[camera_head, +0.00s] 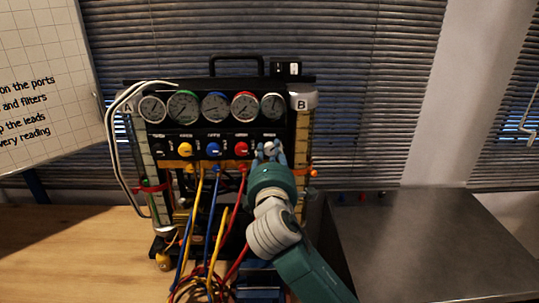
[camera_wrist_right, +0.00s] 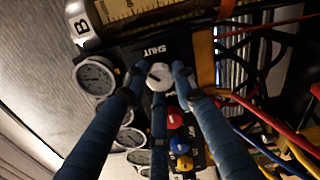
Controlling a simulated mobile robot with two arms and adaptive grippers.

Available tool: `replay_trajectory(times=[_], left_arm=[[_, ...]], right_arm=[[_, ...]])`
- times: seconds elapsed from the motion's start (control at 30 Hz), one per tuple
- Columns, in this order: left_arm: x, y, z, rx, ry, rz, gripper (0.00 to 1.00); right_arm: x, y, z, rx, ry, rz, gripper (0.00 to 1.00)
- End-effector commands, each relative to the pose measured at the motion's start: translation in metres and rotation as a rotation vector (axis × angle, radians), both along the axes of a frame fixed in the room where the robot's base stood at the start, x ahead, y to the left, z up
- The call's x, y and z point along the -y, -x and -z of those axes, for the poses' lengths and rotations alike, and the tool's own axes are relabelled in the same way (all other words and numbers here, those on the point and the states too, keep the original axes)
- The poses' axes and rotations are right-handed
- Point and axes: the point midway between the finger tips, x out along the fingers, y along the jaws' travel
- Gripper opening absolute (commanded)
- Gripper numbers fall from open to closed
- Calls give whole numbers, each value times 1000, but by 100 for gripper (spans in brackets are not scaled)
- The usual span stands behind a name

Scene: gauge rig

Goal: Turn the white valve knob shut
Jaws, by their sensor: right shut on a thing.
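The white valve knob (camera_wrist_right: 160,77) sits on the rig's black panel beside the printed word SHUT in the right wrist view. My right gripper (camera_wrist_right: 156,80) has its blue fingers closed around this knob. In the head view the knob (camera_head: 270,147) is at the right end of the row of knobs, partly hidden by my right gripper (camera_head: 269,152). The gauge rig (camera_head: 214,133) stands upright on the table. My left gripper is in neither view.
Yellow (camera_head: 185,149), blue (camera_head: 213,149) and red (camera_head: 241,149) knobs sit left of the white one, below several round gauges. Coloured hoses (camera_head: 212,225) hang in front of the rig. Bare wooden table (camera_head: 80,245) lies left; a grey surface (camera_head: 430,240) lies right.

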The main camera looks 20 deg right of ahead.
Motion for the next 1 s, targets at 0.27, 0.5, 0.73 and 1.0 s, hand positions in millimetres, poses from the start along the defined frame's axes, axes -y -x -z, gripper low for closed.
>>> replay_trajectory(times=[0.27,0.5,0.73,1.0], left_arm=[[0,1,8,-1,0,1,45],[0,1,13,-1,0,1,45],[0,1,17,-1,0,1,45],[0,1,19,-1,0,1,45]], right_arm=[[1,0,1,74,-254,5,0],[2,0,2,130,-453,5,0],[2,0,3,170,-594,5,0],[2,0,3,193,-683,6,0]])
